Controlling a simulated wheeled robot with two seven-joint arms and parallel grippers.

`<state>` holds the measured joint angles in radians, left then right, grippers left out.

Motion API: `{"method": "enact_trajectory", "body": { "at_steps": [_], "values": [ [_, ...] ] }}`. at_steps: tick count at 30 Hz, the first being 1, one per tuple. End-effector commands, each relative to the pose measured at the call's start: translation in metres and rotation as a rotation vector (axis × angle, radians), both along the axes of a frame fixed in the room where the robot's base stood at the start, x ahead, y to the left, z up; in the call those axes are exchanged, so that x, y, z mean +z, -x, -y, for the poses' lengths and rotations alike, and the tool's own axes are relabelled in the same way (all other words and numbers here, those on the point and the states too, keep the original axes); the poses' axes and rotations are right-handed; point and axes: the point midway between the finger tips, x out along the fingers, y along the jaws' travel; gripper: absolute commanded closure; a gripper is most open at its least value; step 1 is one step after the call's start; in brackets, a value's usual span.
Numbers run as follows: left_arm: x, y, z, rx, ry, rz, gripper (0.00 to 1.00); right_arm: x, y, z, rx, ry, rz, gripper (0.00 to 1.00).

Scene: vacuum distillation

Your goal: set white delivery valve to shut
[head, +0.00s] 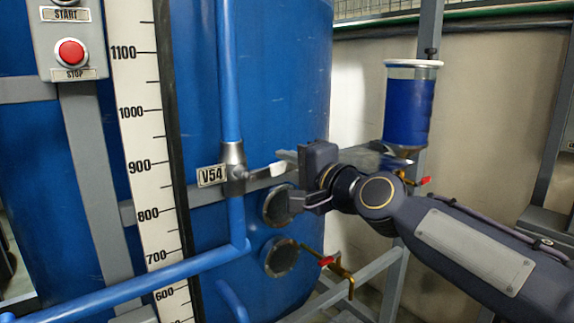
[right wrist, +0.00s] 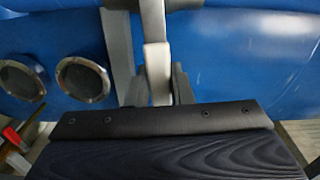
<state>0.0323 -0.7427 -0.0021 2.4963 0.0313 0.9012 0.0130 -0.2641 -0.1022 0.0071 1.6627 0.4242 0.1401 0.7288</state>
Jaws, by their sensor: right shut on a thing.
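The white delivery valve (head: 234,168) is a grey metal body on the vertical blue pipe, beside a tag reading V54. Its pale lever (head: 262,172) points right, roughly level, across the front of the blue tank. My right gripper (head: 290,177) comes in from the right and is shut on the lever's outer end. In the right wrist view the lever (right wrist: 157,72) runs down to the dark gripper body, where its end is hidden. My left gripper is not in view.
A white scale (head: 138,125) stands left of the valve, near a box with a red stop button (head: 71,52). A brass tap with a red handle (head: 326,261) sits below my right gripper. A blue-filled cup (head: 409,110) stands behind my arm.

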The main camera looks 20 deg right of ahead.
Motion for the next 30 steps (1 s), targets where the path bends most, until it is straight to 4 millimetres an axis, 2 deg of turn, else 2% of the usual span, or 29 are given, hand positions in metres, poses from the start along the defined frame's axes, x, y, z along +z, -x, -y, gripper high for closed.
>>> {"method": "enact_trajectory", "body": {
  "at_steps": [9, 23, 24, 28, 30],
  "values": [
    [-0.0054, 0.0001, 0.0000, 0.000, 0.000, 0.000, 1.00, -0.0080, -0.0002, 0.0005, -0.001, -0.085, -0.032, 1.00],
    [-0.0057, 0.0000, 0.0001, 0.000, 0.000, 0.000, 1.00, -0.0094, -0.0002, 0.0000, 0.001, -0.100, -0.039, 1.00],
    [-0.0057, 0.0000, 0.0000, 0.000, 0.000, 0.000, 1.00, -0.0095, -0.0002, 0.0000, 0.001, -0.100, -0.039, 0.76],
    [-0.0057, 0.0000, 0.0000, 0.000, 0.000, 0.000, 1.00, -0.0092, -0.0003, 0.0001, 0.000, -0.098, -0.038, 0.59],
    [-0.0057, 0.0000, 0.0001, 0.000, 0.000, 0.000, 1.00, -0.0089, -0.0002, 0.0001, 0.000, -0.097, -0.037, 0.58]
  ]
}}
